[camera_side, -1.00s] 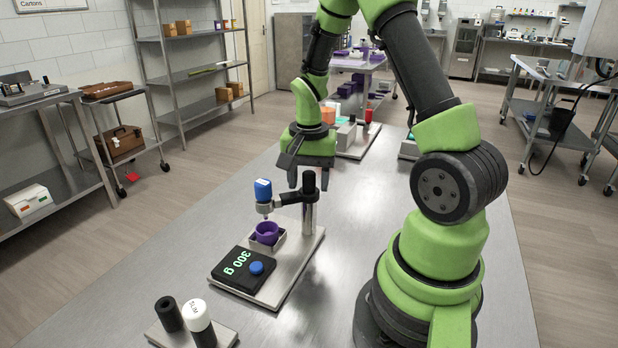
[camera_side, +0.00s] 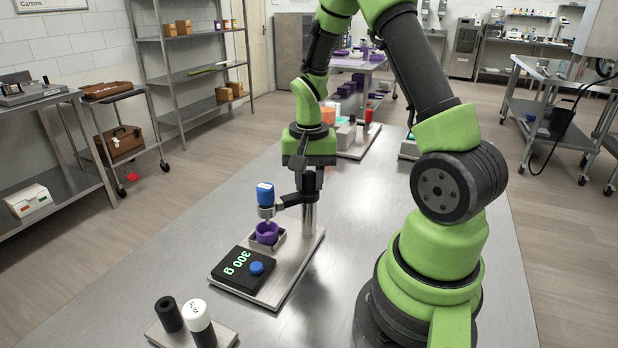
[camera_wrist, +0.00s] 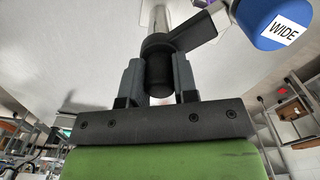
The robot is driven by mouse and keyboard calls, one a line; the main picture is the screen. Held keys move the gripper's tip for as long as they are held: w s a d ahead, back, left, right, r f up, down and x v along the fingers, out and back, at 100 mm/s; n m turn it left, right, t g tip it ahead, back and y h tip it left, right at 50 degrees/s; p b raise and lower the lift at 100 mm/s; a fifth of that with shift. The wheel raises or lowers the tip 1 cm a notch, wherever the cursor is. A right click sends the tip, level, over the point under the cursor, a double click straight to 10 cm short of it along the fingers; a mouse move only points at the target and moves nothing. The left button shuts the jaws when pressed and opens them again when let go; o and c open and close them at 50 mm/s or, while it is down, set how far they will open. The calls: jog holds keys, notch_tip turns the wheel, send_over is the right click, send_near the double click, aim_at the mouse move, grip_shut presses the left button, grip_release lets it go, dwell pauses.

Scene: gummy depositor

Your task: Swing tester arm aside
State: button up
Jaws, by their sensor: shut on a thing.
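The tester stands on a grey base plate (camera_side: 296,268), with a metal post (camera_side: 309,215) and a dark tester arm (camera_side: 292,201) reaching left from it. The arm's end carries a blue head (camera_side: 265,194) over a purple cup (camera_side: 267,232); in the wrist view the blue head (camera_wrist: 272,22) bears a "WIDE" label. My gripper (camera_side: 308,182) is at the top of the post. In the wrist view its two fingers (camera_wrist: 158,80) are shut on the black knob (camera_wrist: 159,72) at the arm's pivot, one on each side. The tester arm points left, with the head above the cup.
A black scale display (camera_side: 240,268) reading 300 g, with a blue button (camera_side: 256,268), sits at the front of the plate. A small stand with black and white cylinders (camera_side: 196,313) is nearer the camera. The steel table is clear right of the tester.

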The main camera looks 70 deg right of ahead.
aim_at(309, 172)
jog(key=n, duration=1.1)
jog(key=shift+n, duration=0.4)
dwell(0.4)
jog(key=o, duration=0.9)
jog(key=shift+r, duration=0.1)
notch_tip(309, 172, up, 10)
jog(key=shift+f, duration=0.1)
